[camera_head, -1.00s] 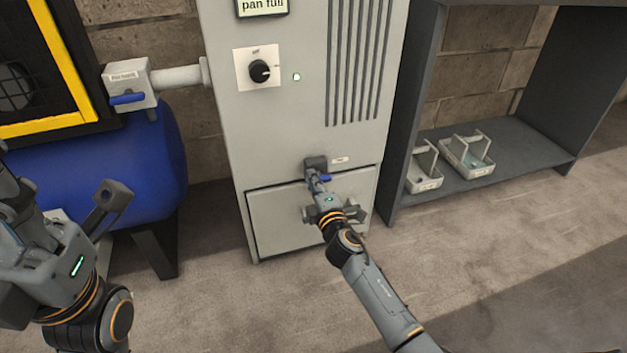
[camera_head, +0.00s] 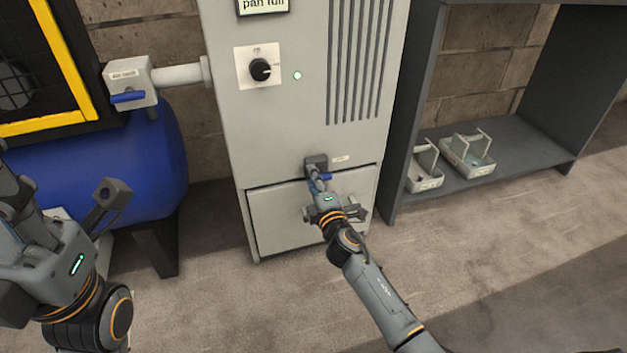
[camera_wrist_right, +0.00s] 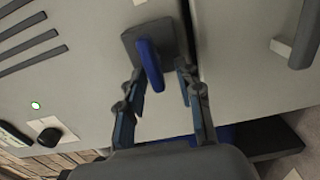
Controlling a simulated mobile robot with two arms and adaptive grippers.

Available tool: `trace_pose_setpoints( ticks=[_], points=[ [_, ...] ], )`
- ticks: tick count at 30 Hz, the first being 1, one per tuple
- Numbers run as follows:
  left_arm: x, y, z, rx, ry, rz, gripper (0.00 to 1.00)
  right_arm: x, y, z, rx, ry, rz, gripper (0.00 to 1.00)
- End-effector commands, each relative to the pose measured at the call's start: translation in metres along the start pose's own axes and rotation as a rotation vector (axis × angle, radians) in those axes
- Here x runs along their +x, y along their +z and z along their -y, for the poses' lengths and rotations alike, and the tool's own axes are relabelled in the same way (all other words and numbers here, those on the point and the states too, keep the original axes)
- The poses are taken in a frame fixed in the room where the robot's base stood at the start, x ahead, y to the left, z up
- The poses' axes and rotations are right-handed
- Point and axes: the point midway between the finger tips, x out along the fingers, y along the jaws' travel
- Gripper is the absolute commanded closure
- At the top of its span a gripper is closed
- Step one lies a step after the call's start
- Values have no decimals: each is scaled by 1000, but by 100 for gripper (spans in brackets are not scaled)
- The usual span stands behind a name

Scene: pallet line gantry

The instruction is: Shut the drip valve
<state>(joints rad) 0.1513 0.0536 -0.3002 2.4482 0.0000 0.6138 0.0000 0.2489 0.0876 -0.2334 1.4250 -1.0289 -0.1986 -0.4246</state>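The drip valve (camera_head: 316,163) is a small grey block with a blue lever on the cabinet front, just above the lower panel. Its blue lever (camera_wrist_right: 150,65) stands out between my right gripper's fingertips in the right wrist view. My right gripper (camera_head: 317,178) is at the valve; in the right wrist view (camera_wrist_right: 160,78) its fingers are apart, one on each side of the lever. The left-hand finger looks very close to the lever; I cannot tell if it touches. My left gripper (camera_head: 60,200) is open and empty at the lower left, far from the valve.
The grey cabinet (camera_head: 290,120) carries a black knob (camera_head: 260,70) and a green lamp (camera_head: 297,76). Another blue-levered valve (camera_head: 130,85) sits on a pipe above the blue tank (camera_head: 140,165). A dark shelf (camera_head: 520,150) at right holds two trays. The floor in front is clear.

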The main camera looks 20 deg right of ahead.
Motion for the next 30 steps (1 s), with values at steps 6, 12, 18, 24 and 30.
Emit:
trace_pose_setpoints(
  ticks=[6, 12, 18, 24, 30],
  points=[
    [0, 0, 0, 1, 2, 0, 60, -12, 0, 0, 0, 1, 0, 65],
    [0, 0, 0, 0, 0, 1, 60, -53, 0, 1, 0, -2, -1, 65],
    [0, 0, 0, 0, -1, 1, 60, -94, 0, 1, 0, -2, -1, 65],
    [0, 0, 0, 0, -1, 1, 60, -116, 0, 0, 1, -1, -1, 65],
    [0, 0, 0, 0, -2, 1, 60, -120, 0, 0, 0, 0, -1, 65]
  ],
)
